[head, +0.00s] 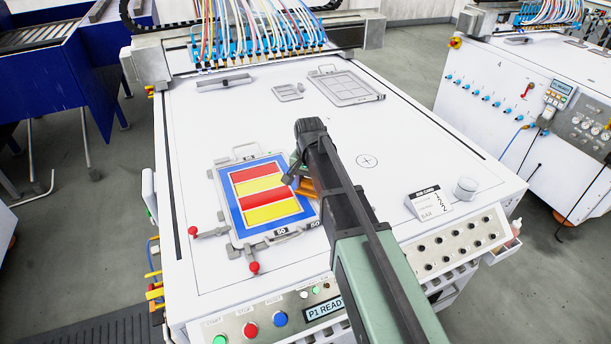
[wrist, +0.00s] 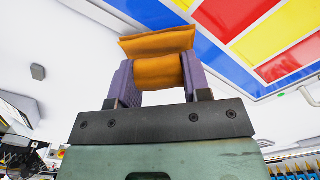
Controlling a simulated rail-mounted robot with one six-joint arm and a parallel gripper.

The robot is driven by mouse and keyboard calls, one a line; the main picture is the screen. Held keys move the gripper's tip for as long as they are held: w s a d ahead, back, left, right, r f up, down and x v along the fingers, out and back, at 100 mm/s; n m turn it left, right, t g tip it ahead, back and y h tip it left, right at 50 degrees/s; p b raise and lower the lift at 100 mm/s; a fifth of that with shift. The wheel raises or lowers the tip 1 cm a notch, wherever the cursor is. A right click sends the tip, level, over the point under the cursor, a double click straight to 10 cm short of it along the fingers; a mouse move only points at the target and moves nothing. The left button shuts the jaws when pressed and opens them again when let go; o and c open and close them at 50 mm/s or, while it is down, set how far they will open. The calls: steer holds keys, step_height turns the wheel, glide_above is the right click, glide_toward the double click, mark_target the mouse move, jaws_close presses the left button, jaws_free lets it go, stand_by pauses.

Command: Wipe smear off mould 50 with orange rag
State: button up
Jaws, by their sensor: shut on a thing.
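Mould 50 (head: 238,232) is a grey metal frame with "50" labels on its front edge, lying on the white table left of my arm. Inside it are red and yellow stripes with a blue border. My gripper (wrist: 157,76) is shut on the folded orange rag (wrist: 160,43), which sticks out beyond the fingertips. In the head view the rag (head: 306,187) shows at the mould's right edge, partly behind my arm. Whether it touches the mould I cannot tell. No smear is clearly visible; my arm covers part of the mould's right side.
Red-knobbed clamps (head: 254,267) sit at the mould's front left. A small tray (head: 288,91) and a larger frame (head: 346,87) lie at the back. A card sign (head: 428,203) and a round white pot (head: 465,189) stand front right. A hose gantry (head: 255,45) spans the back.

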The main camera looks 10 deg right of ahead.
steer(key=shift+s+d, duration=0.15)
steer(key=shift+s, duration=0.85)
steer(key=shift+s+d, duration=0.15)
steer(key=shift+s, duration=0.8)
steer(key=shift+w+a, duration=0.3)
steer(key=shift+w, duration=1.55)
steer(key=shift+w+a, duration=0.35)
steer(key=shift+w, duration=1.55)
steer(key=shift+w+a, duration=0.3)
steer(key=shift+w, duration=1.55)
steer(key=r+p, duration=0.2)
steer(key=shift+w+r+p, duration=0.3)
steer(key=shift+r+p, duration=0.05)
steer(key=shift+r, duration=0.05)
step_height(320, 180, up, 5)
steer(key=p, duration=0.4)
steer(key=shift+a+f+p, duration=0.1)
steer(key=shift+f+p, duration=0.1)
steer(key=shift+p, duration=0.15)
step_height(320, 180, down, 6)
steer(key=b, duration=0.6)
steer(key=shift+f+b, duration=1.05)
